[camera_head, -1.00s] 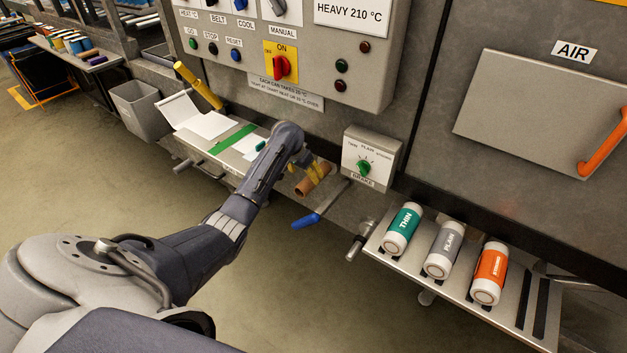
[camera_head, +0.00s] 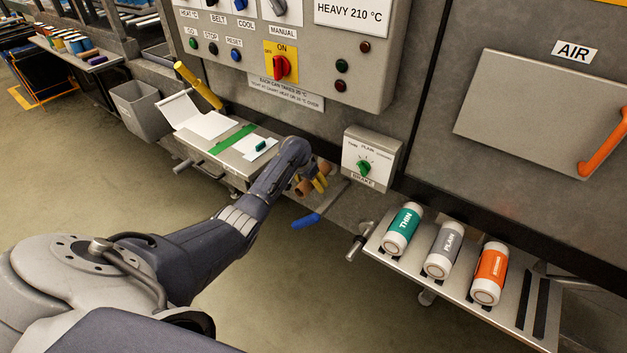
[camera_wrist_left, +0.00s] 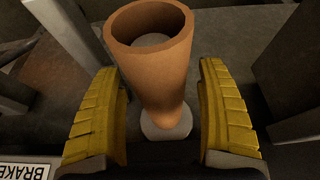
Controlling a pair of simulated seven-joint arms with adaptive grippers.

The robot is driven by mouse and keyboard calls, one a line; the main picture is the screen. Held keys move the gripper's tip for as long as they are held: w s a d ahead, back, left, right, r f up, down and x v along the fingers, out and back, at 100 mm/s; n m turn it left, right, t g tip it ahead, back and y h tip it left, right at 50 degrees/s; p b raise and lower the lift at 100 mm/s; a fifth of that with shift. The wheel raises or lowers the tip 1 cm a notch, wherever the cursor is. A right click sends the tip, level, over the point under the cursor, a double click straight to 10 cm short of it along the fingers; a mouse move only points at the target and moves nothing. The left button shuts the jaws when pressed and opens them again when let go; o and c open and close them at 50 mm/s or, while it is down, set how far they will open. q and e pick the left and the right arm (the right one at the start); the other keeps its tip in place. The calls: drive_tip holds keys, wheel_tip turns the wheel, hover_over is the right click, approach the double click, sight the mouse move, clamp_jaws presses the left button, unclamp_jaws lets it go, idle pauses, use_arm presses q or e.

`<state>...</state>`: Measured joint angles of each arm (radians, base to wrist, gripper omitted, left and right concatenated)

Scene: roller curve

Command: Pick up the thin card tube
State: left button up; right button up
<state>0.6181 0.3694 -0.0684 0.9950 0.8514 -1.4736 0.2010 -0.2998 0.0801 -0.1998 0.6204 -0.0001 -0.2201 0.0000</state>
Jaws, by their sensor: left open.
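An orange-brown hollow tube (camera_wrist_left: 152,65), looking like the card tube, stands between my left gripper's two yellow fingers (camera_wrist_left: 162,115) in the left wrist view. Its open rim is nearest the camera and its far end meets a pale end piece (camera_wrist_left: 167,128). Gaps show between the tube and both fingers. In the head view my left gripper (camera_head: 319,183) is at the machine front below the brake box, and part of the brown tube (camera_head: 303,187) shows beside it; the fingers hide the rest. My left gripper is open. My right gripper is not in view.
The brake box (camera_head: 371,160) is just right of my gripper, and a blue-handled lever (camera_head: 306,221) is below it. A tilted rack (camera_head: 391,250) at right holds teal THIN, grey PLAIN and orange cans. A board with papers (camera_head: 207,124) lies left.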

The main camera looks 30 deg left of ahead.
use_arm(q)
drive_tip(key=shift+c, duration=0.4)
drive_tip(key=c, duration=1.2)
drive_tip(key=shift+r, duration=0.1)
